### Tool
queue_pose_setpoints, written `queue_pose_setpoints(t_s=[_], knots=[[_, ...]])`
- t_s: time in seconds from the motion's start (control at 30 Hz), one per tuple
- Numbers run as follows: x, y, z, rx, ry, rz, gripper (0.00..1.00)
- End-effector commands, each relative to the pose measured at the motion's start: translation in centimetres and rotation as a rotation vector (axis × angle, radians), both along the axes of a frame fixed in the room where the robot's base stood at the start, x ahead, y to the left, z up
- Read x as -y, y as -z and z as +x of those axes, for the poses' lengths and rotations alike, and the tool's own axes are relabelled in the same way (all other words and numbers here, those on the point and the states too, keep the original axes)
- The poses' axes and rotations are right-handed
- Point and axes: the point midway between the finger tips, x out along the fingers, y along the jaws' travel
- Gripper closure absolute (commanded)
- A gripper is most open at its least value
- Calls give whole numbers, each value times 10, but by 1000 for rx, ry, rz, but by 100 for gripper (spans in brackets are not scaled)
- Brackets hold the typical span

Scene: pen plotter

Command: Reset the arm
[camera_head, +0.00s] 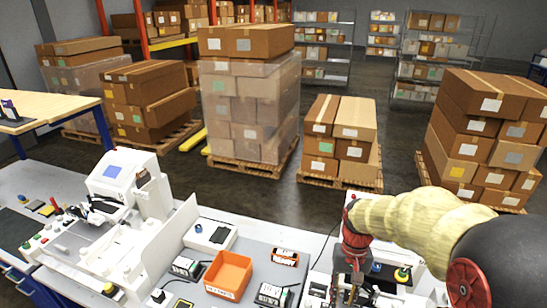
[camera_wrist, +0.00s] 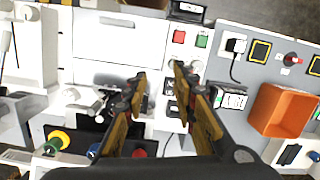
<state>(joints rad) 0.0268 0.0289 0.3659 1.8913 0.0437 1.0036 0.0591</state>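My gripper (camera_head: 352,285) hangs over a white machine (camera_head: 322,280) at the right of the bench, which my arm partly hides in the head view. In the wrist view my gripper (camera_wrist: 160,73) is open. Its two brown fingers are apart with nothing between them. Below them is the white machine's body (camera_wrist: 120,45), with a dark mechanism beside the left finger. A yellow-and-green knob (camera_wrist: 58,141) is at lower left. I cannot make out a pen or the plotter's arm clearly.
An orange bin (camera_head: 229,275) and small devices stand left of my gripper. A white machine with a blue screen (camera_head: 114,172) stands further left. Carton stacks (camera_head: 250,100) on pallets stand behind the bench, with bare floor between.

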Motion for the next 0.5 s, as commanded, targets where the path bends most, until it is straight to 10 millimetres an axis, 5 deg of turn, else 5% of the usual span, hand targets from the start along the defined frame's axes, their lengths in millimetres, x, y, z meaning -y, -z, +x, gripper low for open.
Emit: queue_pose_setpoints(t_s=[0.2,0.5], knots=[[1,-23,-54,162,-55,-18,73],[1,-31,-125,386,-95,-44,73]])
